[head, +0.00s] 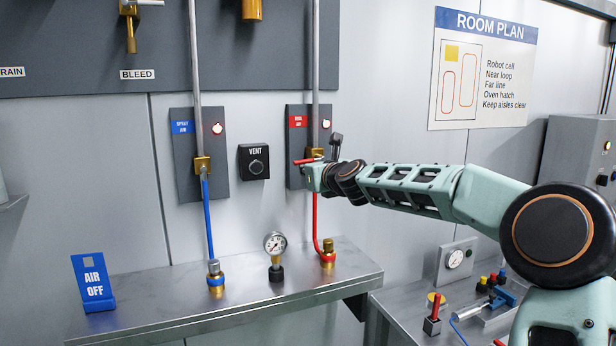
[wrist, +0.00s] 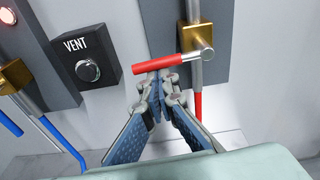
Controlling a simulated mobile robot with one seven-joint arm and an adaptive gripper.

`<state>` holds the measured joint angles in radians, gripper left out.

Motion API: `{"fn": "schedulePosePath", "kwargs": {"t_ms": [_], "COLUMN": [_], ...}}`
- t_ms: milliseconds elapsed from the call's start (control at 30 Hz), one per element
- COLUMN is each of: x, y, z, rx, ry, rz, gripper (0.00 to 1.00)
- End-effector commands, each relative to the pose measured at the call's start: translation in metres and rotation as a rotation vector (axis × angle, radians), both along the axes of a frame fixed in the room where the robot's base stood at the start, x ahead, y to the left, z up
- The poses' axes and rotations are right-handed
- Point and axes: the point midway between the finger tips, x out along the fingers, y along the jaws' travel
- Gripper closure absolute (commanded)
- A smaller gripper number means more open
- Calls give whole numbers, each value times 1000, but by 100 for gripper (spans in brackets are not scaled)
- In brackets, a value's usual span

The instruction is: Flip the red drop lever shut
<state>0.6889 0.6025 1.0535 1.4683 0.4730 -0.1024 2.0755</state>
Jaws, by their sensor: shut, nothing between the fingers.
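The red drop lever (wrist: 157,63) sticks out to the left, near level, from a silver pivot on the brass valve (wrist: 191,40). In the head view the lever (head: 306,161) shows as a short red bar at the valve on the red-labelled panel (head: 297,140). My gripper (wrist: 158,78) is shut and empty, with its fingertips just below the lever's red grip. I cannot tell whether they touch it. In the head view my gripper (head: 314,177) is in front of the lower part of that panel, and its fingertips are hard to make out.
A black VENT box (wrist: 88,62) is on the wall to the left. Further left is a blue-labelled panel (head: 181,155) with another brass valve (head: 203,165). Below are a metal shelf (head: 180,318), a gauge (head: 275,245), a red hose (head: 316,220) and an AIR OFF sign (head: 93,282).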

Motion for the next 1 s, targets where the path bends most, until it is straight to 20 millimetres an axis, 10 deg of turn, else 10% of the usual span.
{"fn": "schedulePosePath", "kwargs": {"t_ms": [1000], "x": [5], "y": [2], "z": [-12], "rx": [-2], "ry": [-3], "rz": [2], "gripper": [100]}}
